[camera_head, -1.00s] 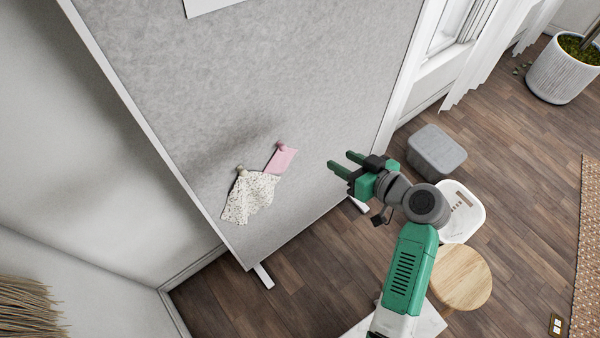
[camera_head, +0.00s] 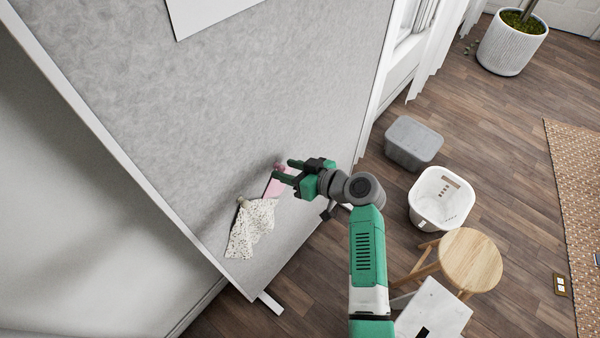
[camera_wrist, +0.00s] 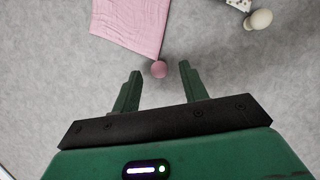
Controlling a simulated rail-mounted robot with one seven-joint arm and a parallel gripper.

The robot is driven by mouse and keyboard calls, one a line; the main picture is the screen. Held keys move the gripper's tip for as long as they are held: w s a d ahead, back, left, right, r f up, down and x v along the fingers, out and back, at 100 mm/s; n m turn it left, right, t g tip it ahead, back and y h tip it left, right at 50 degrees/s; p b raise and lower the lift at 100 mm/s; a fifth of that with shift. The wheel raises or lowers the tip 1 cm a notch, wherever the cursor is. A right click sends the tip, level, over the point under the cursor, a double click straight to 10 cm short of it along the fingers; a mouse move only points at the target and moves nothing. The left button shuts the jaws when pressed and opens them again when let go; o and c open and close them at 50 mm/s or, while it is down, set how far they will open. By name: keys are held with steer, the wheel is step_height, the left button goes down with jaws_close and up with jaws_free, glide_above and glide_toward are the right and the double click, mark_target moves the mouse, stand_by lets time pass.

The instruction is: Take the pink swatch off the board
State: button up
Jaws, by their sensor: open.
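The grey board (camera_head: 250,100) stands tilted across the head view. The pink swatch (camera_head: 272,188) hangs low on it, partly hidden behind my gripper. In the wrist view the pink swatch (camera_wrist: 130,22) is at the top, with a round pink pin (camera_wrist: 159,69) at its corner. My gripper (camera_head: 284,171) is open and empty beside the swatch. In the wrist view the fingertips (camera_wrist: 160,73) are on either side of the pin's line, with the pin at about fingertip level between them. I cannot tell how far the tips are from the board.
A speckled white swatch (camera_head: 252,228) hangs left of the pink one, with a cream knob pin (camera_wrist: 258,19). A white paper (camera_head: 210,12) is higher on the board. A grey box (camera_head: 413,143), white basket (camera_head: 441,198) and wooden stool (camera_head: 471,260) stand right on the floor.

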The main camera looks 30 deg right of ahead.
jaws_close()
stand_by(0.4)
steer(key=shift+s+d, duration=0.3)
steer(key=shift+s, duration=0.4)
steer(key=shift+s+d, duration=0.25)
steer(key=shift+s, duration=0.4)
steer(key=s+d+p, duration=0.2)
steer(key=s+d, duration=0.1)
steer(key=s, duration=0.6)
steer(key=shift+s+d, duration=0.2)
steer(key=shift+d, duration=0.1)
